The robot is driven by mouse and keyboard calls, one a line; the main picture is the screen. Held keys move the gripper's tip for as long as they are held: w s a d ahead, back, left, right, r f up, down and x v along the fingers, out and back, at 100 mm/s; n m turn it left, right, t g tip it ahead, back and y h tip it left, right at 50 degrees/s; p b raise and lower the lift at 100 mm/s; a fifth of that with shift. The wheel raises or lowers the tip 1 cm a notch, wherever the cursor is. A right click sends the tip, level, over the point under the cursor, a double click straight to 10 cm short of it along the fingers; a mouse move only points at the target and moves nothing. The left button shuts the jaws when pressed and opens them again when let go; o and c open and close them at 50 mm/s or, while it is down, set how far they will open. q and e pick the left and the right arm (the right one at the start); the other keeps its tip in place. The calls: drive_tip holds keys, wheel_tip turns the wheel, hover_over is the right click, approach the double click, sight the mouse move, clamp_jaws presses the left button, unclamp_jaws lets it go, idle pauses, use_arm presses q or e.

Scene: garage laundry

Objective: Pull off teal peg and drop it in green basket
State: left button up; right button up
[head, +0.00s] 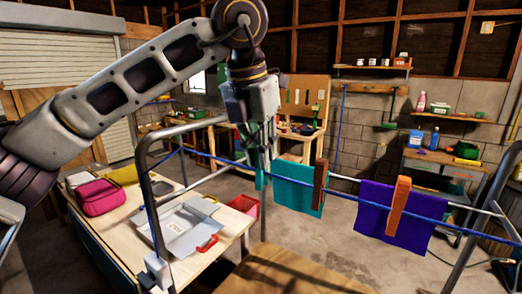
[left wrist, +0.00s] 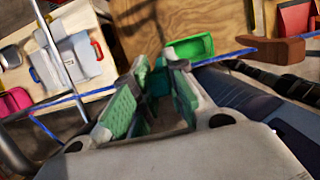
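My left gripper (head: 260,150) points down at the blue line, left of the teal cloth (head: 293,190). The teal peg (head: 262,180) shows below its fingertips in the head view. In the left wrist view the teal peg (left wrist: 159,82) fills the gap between the fingertips of my left gripper (left wrist: 160,75), which looks shut on it. The peg is at the line; its clip on the line is hidden by the fingers. The green basket (left wrist: 190,48) shows beyond the fingertips in the left wrist view; I cannot make it out in the head view. My right gripper is not in view.
A brown peg (head: 320,185) holds the teal cloth, and an orange peg (head: 399,205) holds a purple cloth (head: 425,228). A red basket (head: 246,204) shows behind the line. A table (head: 130,245) at left bears a pink bag (head: 100,197). Metal rack rails surround the line.

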use_arm(q)
clamp_jaws()
drive_tip(key=shift+r, duration=0.2)
drive_tip(key=shift+r+p, duration=1.95)
drive_tip(key=shift+r, duration=0.7)
drive_tip(key=shift+r, duration=0.15)
idle(0.9)
